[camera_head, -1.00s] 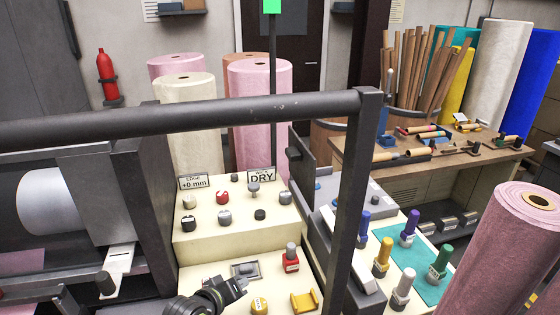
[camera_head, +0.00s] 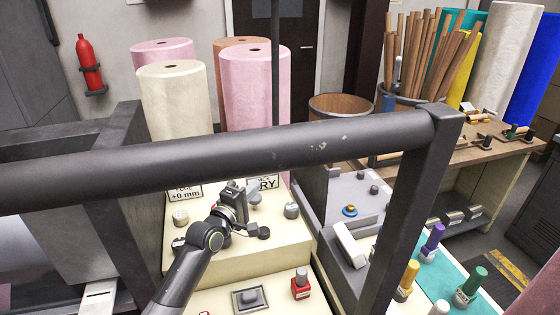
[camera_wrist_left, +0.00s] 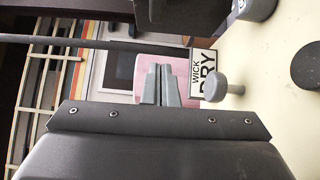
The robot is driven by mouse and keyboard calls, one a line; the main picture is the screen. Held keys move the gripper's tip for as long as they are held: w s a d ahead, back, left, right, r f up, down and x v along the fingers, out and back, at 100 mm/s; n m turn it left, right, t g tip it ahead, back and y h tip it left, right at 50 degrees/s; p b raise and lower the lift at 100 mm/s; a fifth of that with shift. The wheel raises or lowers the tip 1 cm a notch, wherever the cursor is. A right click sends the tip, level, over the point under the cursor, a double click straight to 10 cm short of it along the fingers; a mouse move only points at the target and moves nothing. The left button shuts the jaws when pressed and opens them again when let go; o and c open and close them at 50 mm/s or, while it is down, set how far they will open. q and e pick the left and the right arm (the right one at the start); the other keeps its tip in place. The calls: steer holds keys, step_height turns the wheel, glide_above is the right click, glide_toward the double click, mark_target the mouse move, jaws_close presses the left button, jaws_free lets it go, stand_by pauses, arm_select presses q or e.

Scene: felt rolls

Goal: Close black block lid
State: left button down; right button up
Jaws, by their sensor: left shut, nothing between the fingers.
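My left gripper (camera_head: 236,190) is above the upper step of the cream console, in front of the WICK DRY sign (camera_head: 264,183). Its two fingers (camera_wrist_left: 160,84) are together and empty in the left wrist view. A dark block-like piece (camera_wrist_left: 180,16) at the top edge of the wrist view appears to be part of the black lid; it is cut off, and the gripper is apart from it. In the head view my gripper is left of the grey unit (camera_head: 338,188). The lid is not clearly visible there, where the dark rail crosses. My right gripper is not in view.
A thick dark rail (camera_head: 250,148) and its post (camera_head: 405,205) cross the head view. Knobs, including a grey one (camera_head: 292,211) and a red one (camera_head: 301,285), stand on the console. Felt rolls (camera_head: 173,100) stand behind. Bottles (camera_head: 433,240) stand at right.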

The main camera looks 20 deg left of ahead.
arm_select(q)
steer(key=w+d+b, duration=0.5)
steer(key=w+b, duration=0.4)
steer(key=w, duration=0.2)
steer(key=shift+w+d+r, duration=0.25)
steer(key=shift+r, duration=0.1)
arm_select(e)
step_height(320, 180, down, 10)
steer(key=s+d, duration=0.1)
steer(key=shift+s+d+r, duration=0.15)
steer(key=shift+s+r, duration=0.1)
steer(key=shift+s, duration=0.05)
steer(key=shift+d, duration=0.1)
